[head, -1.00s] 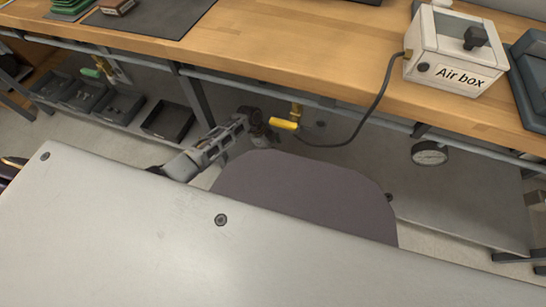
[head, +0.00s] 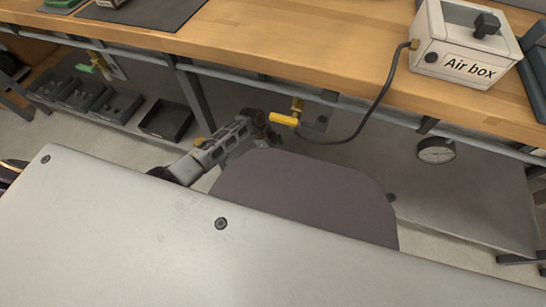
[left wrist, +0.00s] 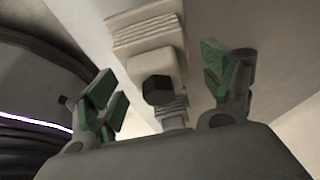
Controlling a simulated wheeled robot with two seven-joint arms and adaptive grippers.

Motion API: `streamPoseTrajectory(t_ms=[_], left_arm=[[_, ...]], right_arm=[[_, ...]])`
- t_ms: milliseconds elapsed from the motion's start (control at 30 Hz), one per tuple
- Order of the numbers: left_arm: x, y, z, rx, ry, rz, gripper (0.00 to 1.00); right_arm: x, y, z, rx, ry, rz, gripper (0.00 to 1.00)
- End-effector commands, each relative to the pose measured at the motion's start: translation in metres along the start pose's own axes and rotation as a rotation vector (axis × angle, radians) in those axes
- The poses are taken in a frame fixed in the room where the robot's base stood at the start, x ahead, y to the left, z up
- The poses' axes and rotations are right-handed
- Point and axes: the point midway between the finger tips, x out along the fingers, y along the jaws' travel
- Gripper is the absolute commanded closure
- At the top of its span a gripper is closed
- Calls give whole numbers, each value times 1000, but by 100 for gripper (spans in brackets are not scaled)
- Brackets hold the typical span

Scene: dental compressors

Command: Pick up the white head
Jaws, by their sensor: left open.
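A whitish ribbed piece (left wrist: 150,60) with a dark hexagonal knob, which looks like the white head, shows in the left wrist view. It lies between the spread green-padded fingers of my left gripper (left wrist: 165,88), with a visible gap to each finger. I cannot tell how far ahead of the fingertips it is. In the head view I cannot make out the white head. There my left gripper (head: 262,127) is a small dark shape beneath the bench edge, near a yellow valve handle. My right gripper is not in view.
A wooden bench (head: 250,45) carries the Air box (head: 466,45), whose dark hose (head: 370,112) runs down to the yellow valve (head: 285,118). A gauge (head: 436,150) and dark trays (head: 165,120) are below. A dark curved body (left wrist: 35,90) is close on the left in the left wrist view.

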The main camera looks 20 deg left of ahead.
Motion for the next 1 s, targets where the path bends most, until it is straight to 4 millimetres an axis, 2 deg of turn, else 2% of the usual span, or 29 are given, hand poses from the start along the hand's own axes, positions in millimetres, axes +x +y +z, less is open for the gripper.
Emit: streamPoseTrajectory(t_ms=[100,300,833,867,1000], left_arm=[[11,0,1,-1,1,1,18],[20,1,0,0,1,1,18],[21,1,0,0,0,1,18],[21,1,0,0,0,1,19],[21,1,0,0,0,1,37]], right_arm=[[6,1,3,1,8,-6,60],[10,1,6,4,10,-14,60],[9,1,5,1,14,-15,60],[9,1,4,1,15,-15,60],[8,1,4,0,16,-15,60]])
